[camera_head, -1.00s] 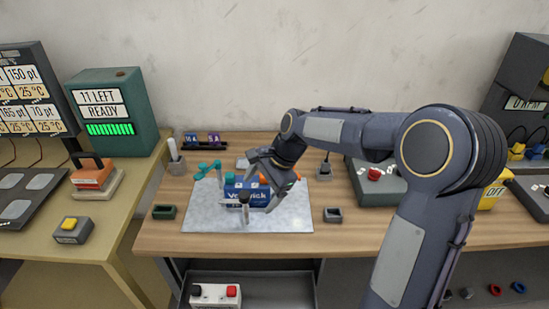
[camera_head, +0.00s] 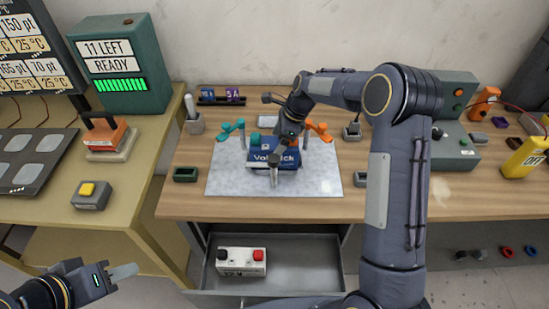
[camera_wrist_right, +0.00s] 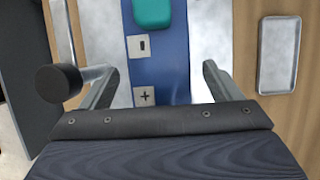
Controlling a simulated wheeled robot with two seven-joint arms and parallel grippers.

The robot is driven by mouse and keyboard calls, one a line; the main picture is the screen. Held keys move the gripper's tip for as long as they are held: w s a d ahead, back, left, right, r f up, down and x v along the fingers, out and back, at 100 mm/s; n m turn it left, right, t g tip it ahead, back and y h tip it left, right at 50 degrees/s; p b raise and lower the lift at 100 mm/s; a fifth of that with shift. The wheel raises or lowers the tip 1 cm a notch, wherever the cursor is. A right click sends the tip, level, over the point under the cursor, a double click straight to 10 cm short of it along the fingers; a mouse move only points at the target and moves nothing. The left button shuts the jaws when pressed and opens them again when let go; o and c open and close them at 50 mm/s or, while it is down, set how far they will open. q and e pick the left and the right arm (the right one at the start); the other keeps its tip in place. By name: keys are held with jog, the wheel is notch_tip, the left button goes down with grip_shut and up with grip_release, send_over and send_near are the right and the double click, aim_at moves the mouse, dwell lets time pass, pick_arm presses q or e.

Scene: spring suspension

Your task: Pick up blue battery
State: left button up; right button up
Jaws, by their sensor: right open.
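The blue battery (camera_head: 259,160) stands on a pale grey mat (camera_head: 222,181) in the middle of the wooden bench. In the right wrist view its blue top (camera_wrist_right: 160,68) shows minus and plus labels and a teal cap (camera_wrist_right: 152,13). My right gripper (camera_head: 280,168) is over the battery in the head view and hides part of it. In the wrist view its open fingers (camera_wrist_right: 163,88) lie on either side of the battery's blue top, with a gap visible on each side. My left gripper (camera_head: 118,272) is at the lower left, away from the bench; its opening is unclear.
A teal clamp (camera_head: 229,129) and an orange clamp (camera_head: 319,131) stand beside the battery. A black knob on a rod (camera_wrist_right: 58,82) is close to my right gripper. An open drawer (camera_head: 305,262) below holds a white battery (camera_head: 241,262). A small green tray (camera_head: 186,174) is at left.

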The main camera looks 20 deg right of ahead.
jog(key=shift+a+f, duration=0.2)
jog(key=shift+f, duration=0.4)
jog(key=shift+r, duration=0.15)
jog(key=shift+c, duration=0.7)
grip_shut()
jog(key=shift+w+r, duration=0.2)
jog(key=shift+r, duration=0.05)
